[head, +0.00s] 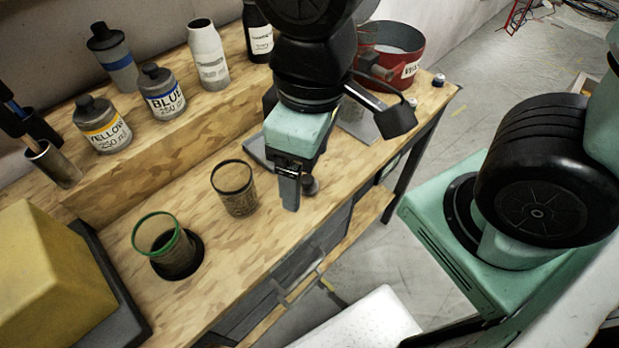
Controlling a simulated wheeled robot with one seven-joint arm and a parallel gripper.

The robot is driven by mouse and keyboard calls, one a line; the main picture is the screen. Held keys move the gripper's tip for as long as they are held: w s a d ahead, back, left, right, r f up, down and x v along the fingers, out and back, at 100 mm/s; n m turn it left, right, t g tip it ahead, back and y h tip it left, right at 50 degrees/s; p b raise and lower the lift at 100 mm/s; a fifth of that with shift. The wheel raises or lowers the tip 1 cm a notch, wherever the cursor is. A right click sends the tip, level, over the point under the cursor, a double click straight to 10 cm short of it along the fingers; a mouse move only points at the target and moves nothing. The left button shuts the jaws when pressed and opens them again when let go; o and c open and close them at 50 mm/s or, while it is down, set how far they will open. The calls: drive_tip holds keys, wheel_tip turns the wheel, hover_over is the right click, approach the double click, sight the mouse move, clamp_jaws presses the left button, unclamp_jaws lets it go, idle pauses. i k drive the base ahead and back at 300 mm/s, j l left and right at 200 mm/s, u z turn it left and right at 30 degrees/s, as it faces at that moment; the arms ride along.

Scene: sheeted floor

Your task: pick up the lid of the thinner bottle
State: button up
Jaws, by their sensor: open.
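My gripper (289,188) points down over the front right part of the wooden bench, with its fingers open. A small dark round piece (310,185), possibly a lid, shows just right of the fingers; I cannot tell whether they touch it. No bottle label clearly reads as thinner. A white bottle (209,62) and a dark bottle with a white label (258,38) stand at the back, left of my arm. The top of the dark bottle is cut off by the frame edge.
Yellow (102,127) and blue (162,93) labelled bottles stand on the raised shelf. A green-rimmed cup (163,240) and a dark-rimmed cup (236,188) stand on the bench. A red pot (393,52) is behind my arm. A yellow block (50,265) fills the left front.

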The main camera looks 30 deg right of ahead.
sight(310, 184)
drive_tip(key=k+j+z, duration=0.1)
drive_tip(key=j+z, duration=0.15)
drive_tip(key=k+j+z, duration=0.2)
drive_tip(key=j, duration=0.25)
drive_tip(key=j+z, duration=0.25)
drive_tip(key=k+j, duration=0.05)
